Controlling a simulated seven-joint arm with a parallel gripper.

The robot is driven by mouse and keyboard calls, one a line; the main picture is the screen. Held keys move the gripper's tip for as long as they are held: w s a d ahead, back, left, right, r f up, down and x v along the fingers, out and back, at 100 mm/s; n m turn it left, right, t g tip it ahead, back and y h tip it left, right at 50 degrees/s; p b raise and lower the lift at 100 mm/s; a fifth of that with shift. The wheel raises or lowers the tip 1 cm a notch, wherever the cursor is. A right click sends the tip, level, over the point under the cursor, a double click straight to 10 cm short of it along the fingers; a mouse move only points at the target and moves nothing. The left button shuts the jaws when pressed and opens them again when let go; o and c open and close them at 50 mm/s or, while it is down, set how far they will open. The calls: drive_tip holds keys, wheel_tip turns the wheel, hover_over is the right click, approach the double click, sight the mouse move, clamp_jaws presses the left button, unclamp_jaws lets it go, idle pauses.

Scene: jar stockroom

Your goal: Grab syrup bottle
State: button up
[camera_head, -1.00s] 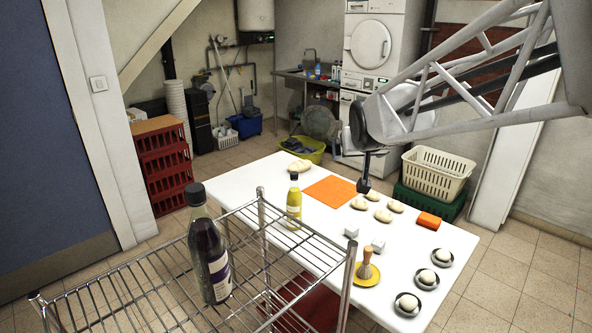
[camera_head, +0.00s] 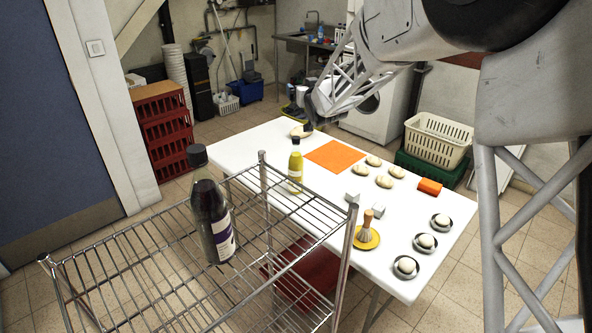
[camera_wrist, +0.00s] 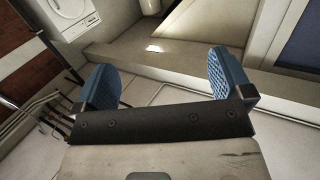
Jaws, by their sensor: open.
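A tall dark bottle (camera_head: 211,212) with a dark cap and a white and purple label stands upright on the wire shelf; it looks like the syrup bottle. My gripper (camera_head: 308,128) is above the far left part of the table, near a bread loaf, well apart from the dark bottle. In the wrist view, my gripper's two blue-padded fingers (camera_wrist: 165,78) are spread apart with nothing between them. Neither bottle shows in the wrist view.
The chrome wire shelf (camera_head: 135,263) stands in front of the white table (camera_head: 330,215), with raised corner posts. The table holds an orange mat (camera_head: 335,156), dough pieces (camera_head: 385,181), small bowls (camera_head: 406,266) and a brush (camera_head: 366,230). The shelf left of the dark bottle is clear.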

sight(298, 169)
drive_tip(key=shift+t+y, duration=0.3)
drive_tip(key=shift+y, duration=0.1)
drive_tip(key=f, duration=1.1)
drive_tip(key=w+a+f, duration=0.1)
drive_tip(key=f, duration=2.1)
drive_tip(key=shift+w+a, duration=0.2)
drive_tip(key=shift+w, duration=0.2)
drive_tip(key=shift+x, duration=2.5)
drive_tip(key=c, duration=1.6)
drive_tip(key=shift+r, duration=0.15)
drive_tip(key=shift+c, duration=0.3)
drive_tip(key=shift+r, duration=0.15)
